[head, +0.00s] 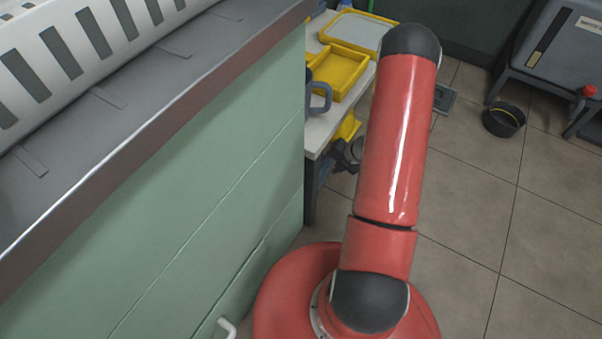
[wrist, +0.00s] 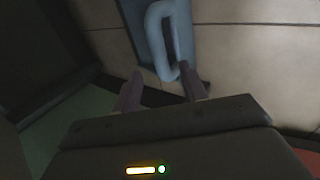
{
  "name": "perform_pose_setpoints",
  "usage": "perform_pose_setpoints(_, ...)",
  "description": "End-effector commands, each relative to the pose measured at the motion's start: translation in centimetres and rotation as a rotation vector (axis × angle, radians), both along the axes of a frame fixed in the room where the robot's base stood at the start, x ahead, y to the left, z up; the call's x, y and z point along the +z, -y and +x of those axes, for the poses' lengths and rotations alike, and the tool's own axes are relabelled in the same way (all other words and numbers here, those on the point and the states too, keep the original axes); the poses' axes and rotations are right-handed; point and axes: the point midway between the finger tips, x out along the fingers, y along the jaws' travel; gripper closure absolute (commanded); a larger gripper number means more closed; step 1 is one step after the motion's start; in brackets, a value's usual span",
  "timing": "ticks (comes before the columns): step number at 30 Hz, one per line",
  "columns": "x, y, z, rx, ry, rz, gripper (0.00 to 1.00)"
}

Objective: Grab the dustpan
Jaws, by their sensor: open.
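In the wrist view, a pale blue-grey loop handle (wrist: 153,25) stands out from a flat blue-grey body (wrist: 133,12) over the floor. It may be the dustpan, but its full shape is cut off by the top edge. My gripper (wrist: 161,73) is open, with one finger on each side of the handle's near end. I cannot tell whether either finger touches it. In the head view, a similar blue-grey handle (head: 321,97) shows at the near edge of the workbench. My red arm hides much of the space there, and the gripper cannot be clearly made out.
A green cabinet (head: 205,200) with a grey top fills the left. The workbench (head: 325,137) behind it bears yellow trays (head: 340,70). A black bucket (head: 503,120) stands on the tiled floor near a grey machine (head: 565,45). Open floor lies right of my arm.

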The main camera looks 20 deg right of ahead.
Motion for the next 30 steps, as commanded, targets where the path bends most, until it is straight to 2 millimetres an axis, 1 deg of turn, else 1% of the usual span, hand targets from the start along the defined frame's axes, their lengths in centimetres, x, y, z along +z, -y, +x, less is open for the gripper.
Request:
perform_pose_setpoints(1,-0.7,-0.3,0.2,0.0,-0.001,0.001,0.57)
perform_pose_setpoints(7,-2.2,-1.0,1.0,0.0,0.0,0.002,0.57)
perform_pose_setpoints(12,-4.4,-2.1,1.9,-0.001,-0.001,0.003,0.57)
perform_pose_setpoints(15,-5.3,-2.5,2.5,0.0,0.0,0.002,0.57)
perform_pose_setpoints(22,-5.4,-2.6,2.6,-0.001,0.0,0.0,0.57)
perform_pose_setpoints(23,-5.4,-2.6,2.6,-0.002,0.0,0.0,0.6)
perform_pose_setpoints(30,-5.4,-2.6,2.6,-0.002,0.0,0.0,0.91)
